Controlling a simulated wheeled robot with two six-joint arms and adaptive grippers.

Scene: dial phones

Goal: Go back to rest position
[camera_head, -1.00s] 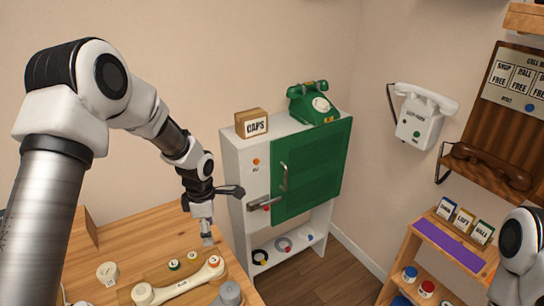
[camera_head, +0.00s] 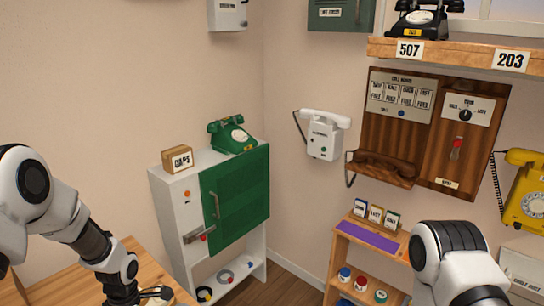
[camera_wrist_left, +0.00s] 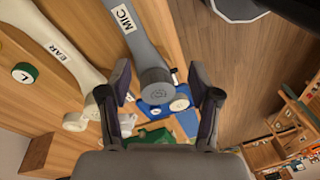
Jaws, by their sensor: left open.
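My left arm comes in at the lower left of the head view, and its gripper (camera_head: 155,294) is partly cut off by the bottom edge, over the wooden table (camera_head: 60,285). In the left wrist view the left gripper (camera_wrist_left: 160,72) has its two fingers spread. The round end of a grey handset marked MIC (camera_wrist_left: 150,50) shows between the fingers; no finger is seen closed on it. A white handset marked EAR (camera_wrist_left: 58,48) lies to its left. My right arm (camera_head: 450,262) shows at the lower right of the head view; its gripper is out of view.
A white cabinet with a green door (camera_head: 238,198) carries a CAPS box (camera_head: 178,159) and a green phone (camera_head: 232,135). A white wall phone (camera_head: 323,135), a wooden call board (camera_head: 438,130) and a small shelf (camera_head: 370,252) stand right. Blue and green parts (camera_wrist_left: 158,112) lie beyond the fingers.

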